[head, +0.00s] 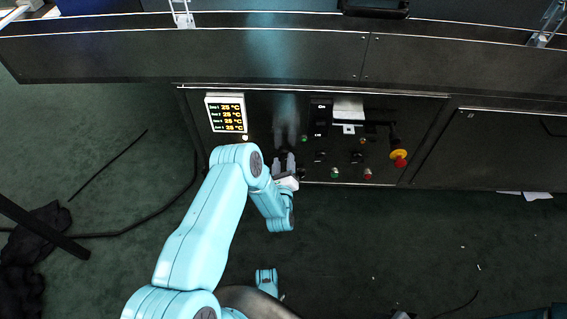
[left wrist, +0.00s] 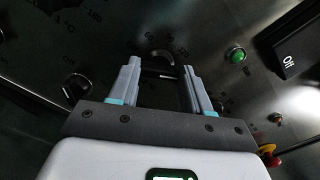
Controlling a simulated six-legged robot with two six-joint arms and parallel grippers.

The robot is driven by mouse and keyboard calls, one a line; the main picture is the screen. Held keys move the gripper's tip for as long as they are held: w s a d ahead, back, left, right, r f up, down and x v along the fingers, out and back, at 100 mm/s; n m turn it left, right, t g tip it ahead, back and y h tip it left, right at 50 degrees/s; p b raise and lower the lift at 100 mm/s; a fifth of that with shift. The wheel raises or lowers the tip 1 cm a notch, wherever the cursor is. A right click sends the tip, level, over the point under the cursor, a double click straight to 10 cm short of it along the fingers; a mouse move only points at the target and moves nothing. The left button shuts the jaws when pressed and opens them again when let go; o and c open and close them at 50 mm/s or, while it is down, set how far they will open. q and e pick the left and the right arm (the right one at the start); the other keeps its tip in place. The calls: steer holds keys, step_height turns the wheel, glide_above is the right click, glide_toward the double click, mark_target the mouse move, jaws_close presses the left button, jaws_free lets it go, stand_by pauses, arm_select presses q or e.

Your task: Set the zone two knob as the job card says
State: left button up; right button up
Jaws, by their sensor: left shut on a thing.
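My left gripper (head: 284,163) is at the lower left of the dark control panel (head: 265,110). In the left wrist view its two grey fingers (left wrist: 161,67) are shut on a dark knob (left wrist: 160,56) with a printed scale around it; the knob is mostly hidden between them. The scale and zone label cannot be read clearly. Another dark knob (left wrist: 76,86) stands free to the left in that view. A white card (head: 348,108) is on the panel; its writing is too small to read. My right gripper is not in view.
A white display (head: 228,114) shows several zone rows at 25 °C. Right of the gripper are a green button (head: 335,173), a red button (head: 367,174) and a red-and-yellow emergency stop (head: 399,159). A black "Off" switch (left wrist: 289,50) shows in the wrist view. The dryer's ledge (head: 290,55) overhangs the panel.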

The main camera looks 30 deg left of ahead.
arm_select(q)
steer(key=shift+f+m, duration=0.1)
steer(key=shift+m, duration=0.3)
steer(key=o, duration=1.1)
steer(key=shift+c, duration=0.2)
steer(key=shift+s+d, duration=0.1)
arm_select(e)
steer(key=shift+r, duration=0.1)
arm_select(q)
steer(key=p+v, duration=1.5)
steer(key=v, duration=0.1)
steer(key=shift+p, duration=0.35)
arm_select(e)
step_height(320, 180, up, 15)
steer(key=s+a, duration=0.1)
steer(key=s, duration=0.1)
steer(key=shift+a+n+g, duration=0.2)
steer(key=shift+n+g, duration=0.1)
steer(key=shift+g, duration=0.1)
arm_select(q)
steer(key=shift+d, duration=0.1)
